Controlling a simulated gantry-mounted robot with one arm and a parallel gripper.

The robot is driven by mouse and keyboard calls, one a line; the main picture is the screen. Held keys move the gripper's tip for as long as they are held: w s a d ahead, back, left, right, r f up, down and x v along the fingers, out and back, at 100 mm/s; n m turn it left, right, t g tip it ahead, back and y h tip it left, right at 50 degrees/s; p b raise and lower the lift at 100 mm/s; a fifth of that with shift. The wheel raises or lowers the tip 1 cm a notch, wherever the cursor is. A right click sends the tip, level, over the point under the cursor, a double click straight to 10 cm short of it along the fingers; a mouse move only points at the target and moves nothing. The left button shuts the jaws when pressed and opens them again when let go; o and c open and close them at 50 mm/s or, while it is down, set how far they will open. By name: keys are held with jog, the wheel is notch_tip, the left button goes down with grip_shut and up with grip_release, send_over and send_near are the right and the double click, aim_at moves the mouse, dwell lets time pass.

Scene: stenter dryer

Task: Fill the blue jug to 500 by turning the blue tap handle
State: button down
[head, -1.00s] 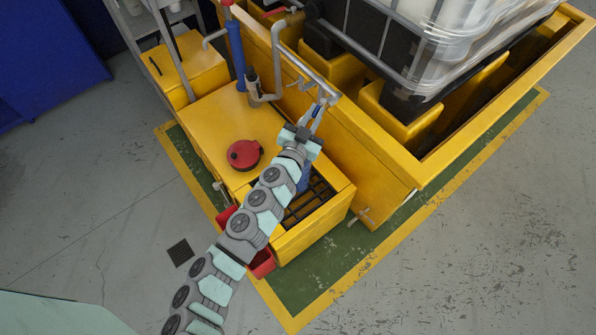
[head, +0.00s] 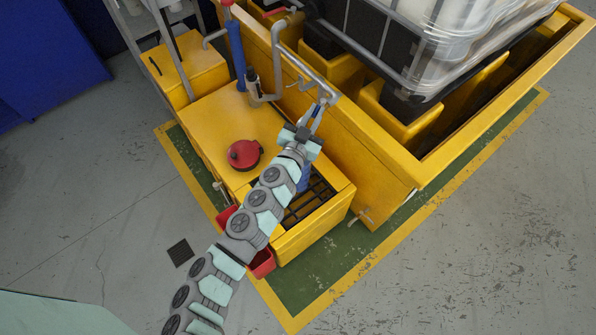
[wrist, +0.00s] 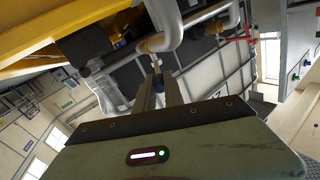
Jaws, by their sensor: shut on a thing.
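My gripper (head: 318,113) is at the grey tap pipe (head: 318,84) above the front of the yellow unit. In the wrist view, the two fingers are closed around a small dark-blue piece, the blue tap handle (wrist: 158,84), just below the grey pipe. The blue jug (head: 304,179) stands at the dark grate (head: 318,194) and is mostly hidden behind my arm. Its scale and water level cannot be seen. I cannot tell whether water is flowing.
A red lid (head: 244,154) sits on the yellow cabinet (head: 205,122). A blue upright cylinder (head: 236,55) and pipes rise behind it. Red bins (head: 262,264) hang at the front. A caged tank (head: 420,50) stands in the large yellow tray (head: 392,165). The grey floor at right is clear.

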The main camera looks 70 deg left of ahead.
jog(key=shift+w+d+f+g+y+b, duration=0.15)
jog(key=shift+w+g+y+b, duration=0.2)
jog(key=shift+b, duration=0.35)
jog(key=n+g+b, duration=0.1)
jog(key=n+g+y+b, duration=0.1)
jog(key=b, duration=0.1)
jog(key=n+g+y+b, duration=0.1)
jog(key=shift+w+d+r+b, duration=0.2)
jog(key=shift+w+d+b, duration=0.1)
jog(key=shift+w+d, duration=0.1)
jog(key=shift+a, duration=0.1)
jog(key=shift+f, duration=0.15)
dwell(2.8)
